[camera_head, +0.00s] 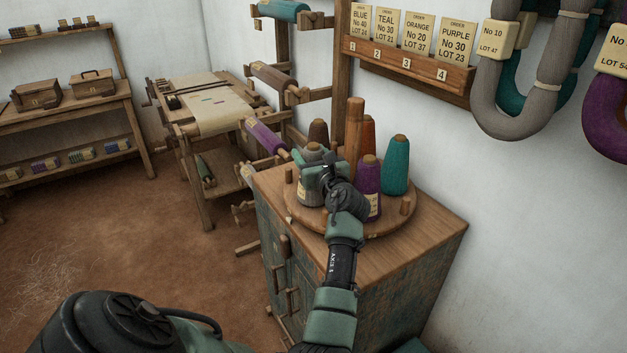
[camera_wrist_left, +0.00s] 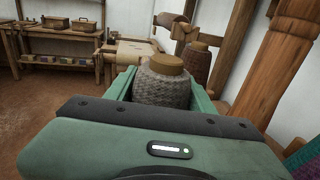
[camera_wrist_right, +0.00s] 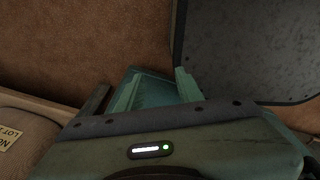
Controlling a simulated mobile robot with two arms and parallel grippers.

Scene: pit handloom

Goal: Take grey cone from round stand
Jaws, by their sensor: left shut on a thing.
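The grey cone (camera_head: 312,199) is at the left front of the round stand (camera_head: 340,228), upright, with its brown tip above my gripper. My left gripper (camera_head: 318,174) is shut on the grey cone. In the left wrist view the cone (camera_wrist_left: 163,84) sits between the two green fingers (camera_wrist_left: 162,92). Its base is hidden there, and I cannot tell whether it touches the stand. My right gripper (camera_wrist_right: 156,88) shows only in its wrist view, low down, fingers apart, with no cone between them.
A purple cone (camera_head: 368,178), a teal cone (camera_head: 396,165), an orange cone (camera_head: 368,133) and a brown cone (camera_head: 318,131) stand around the central wooden post (camera_head: 354,140). The stand is on a wooden cabinet (camera_head: 425,243). The loom (camera_head: 215,110) is behind; open floor lies left.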

